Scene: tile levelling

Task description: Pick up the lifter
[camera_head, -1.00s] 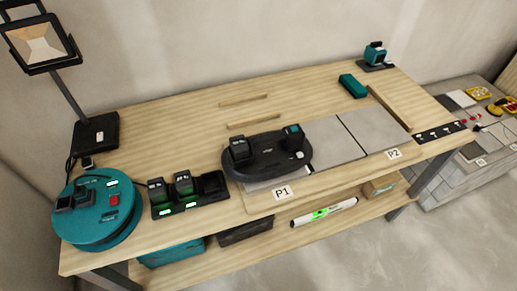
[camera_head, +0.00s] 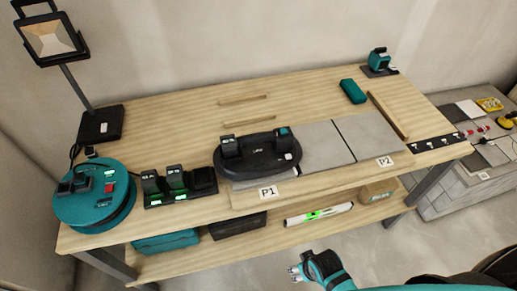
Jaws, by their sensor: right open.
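The lifter (camera_head: 257,156) is a black oval device with a handle and a small teal part on top. It sits on a grey tile at the front of the bench, by the P1 label (camera_head: 268,192). My right gripper (camera_head: 296,273) is open and empty at the bottom of the head view, low in front of the bench and well apart from the lifter. My left gripper is not in view. The lifter's underside is hidden.
The wooden bench (camera_head: 170,118) also holds a black charger (camera_head: 180,189), a teal reel (camera_head: 95,205), a work lamp (camera_head: 52,40) and a teal case (camera_head: 353,91). Two grey tiles, one at P2 (camera_head: 386,161), lie right of the lifter. Wooden strips lie behind. A lower shelf holds boxes and a tube (camera_head: 318,214).

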